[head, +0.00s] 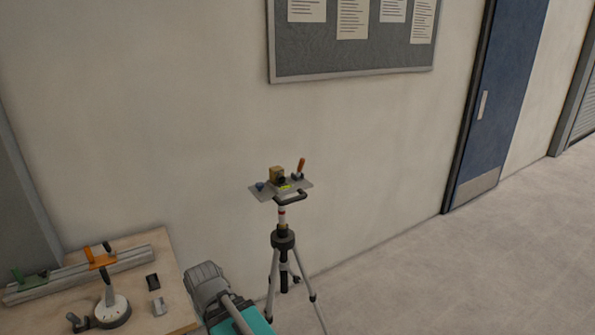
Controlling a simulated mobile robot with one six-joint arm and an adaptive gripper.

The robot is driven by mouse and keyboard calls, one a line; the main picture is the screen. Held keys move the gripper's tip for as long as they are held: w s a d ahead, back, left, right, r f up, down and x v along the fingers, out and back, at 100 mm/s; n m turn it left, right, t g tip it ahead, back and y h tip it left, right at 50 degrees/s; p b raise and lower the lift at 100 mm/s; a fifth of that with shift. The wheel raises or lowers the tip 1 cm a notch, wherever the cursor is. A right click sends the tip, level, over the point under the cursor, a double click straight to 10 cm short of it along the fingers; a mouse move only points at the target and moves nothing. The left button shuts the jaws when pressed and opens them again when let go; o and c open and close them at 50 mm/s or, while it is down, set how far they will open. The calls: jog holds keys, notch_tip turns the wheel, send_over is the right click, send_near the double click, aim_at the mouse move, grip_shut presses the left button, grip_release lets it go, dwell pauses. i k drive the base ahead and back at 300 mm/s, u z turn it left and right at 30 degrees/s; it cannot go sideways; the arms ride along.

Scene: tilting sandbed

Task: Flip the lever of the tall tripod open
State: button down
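The tall tripod (283,241) stands on the floor in front of the wall, right of the workbench. A flat grey plate (257,194) sits on top of it. On the plate's right side a lever with an orange handle (301,166) points up, tilted slightly right. A small tan block with a dark part (277,175) sits left of the lever, and a black handle (293,197) sticks out below the plate. My gripper is not in view. A grey and teal part at the bottom, probably my arm, shows left of the tripod legs and partly overlaps the bench.
The wooden workbench (150,240) at lower left holds a metal rail (130,262) with green and orange-handled clamps, a round white base (112,312) and small dark and grey blocks. A noticeboard hangs above. Floor right of the tripod is clear up to a blue door (505,100).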

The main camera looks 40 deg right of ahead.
aim_at(302, 162)
jog(key=u, duration=0.6)
jog(key=k, duration=1.2)
jog(key=z, duration=0.9)
jog(key=i, duration=0.8)
jog(key=z, duration=0.05)
